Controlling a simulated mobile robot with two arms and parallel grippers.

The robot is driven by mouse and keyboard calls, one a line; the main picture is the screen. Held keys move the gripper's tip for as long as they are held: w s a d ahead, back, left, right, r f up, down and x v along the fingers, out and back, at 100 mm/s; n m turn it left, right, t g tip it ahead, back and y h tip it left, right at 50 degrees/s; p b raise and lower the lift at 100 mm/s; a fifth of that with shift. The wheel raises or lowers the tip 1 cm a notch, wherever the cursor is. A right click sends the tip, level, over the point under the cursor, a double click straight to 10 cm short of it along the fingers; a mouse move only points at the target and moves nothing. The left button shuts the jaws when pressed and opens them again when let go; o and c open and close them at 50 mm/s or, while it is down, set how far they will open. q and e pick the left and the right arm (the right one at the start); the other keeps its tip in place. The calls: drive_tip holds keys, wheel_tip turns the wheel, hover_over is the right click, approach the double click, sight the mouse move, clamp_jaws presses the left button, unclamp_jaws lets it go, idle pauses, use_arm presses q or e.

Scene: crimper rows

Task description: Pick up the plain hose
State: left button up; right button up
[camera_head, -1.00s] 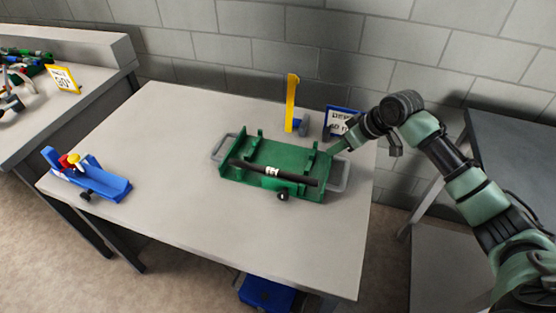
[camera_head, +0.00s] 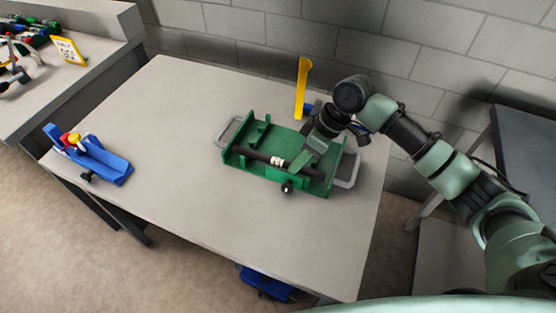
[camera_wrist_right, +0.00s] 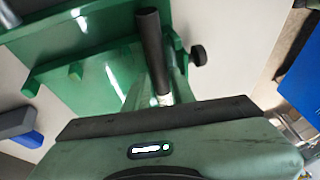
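A black hose (camera_head: 262,157) with a white label band lies lengthwise in a green tray-like fixture (camera_head: 244,160) on the grey table. My right gripper (camera_head: 309,158) is over the right part of the hose, to the right of its label. In the right wrist view the hose (camera_wrist_right: 151,40) runs between the two green fingers (camera_wrist_right: 160,85), which stand apart on either side of it. I cannot see whether they touch it. The gripper hides part of the hose. My left gripper is not in view.
The fixture has grey end handles (camera_head: 229,131) and a black knob (camera_head: 287,187) in front. A yellow upright piece (camera_head: 302,88) stands behind it. A blue fixture (camera_head: 100,163) sits at the table's left. The table's middle front is clear. A side bench (camera_head: 80,75) holds tools.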

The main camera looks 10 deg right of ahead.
drive_tip(key=shift+a+f, duration=0.15)
clamp_jaws()
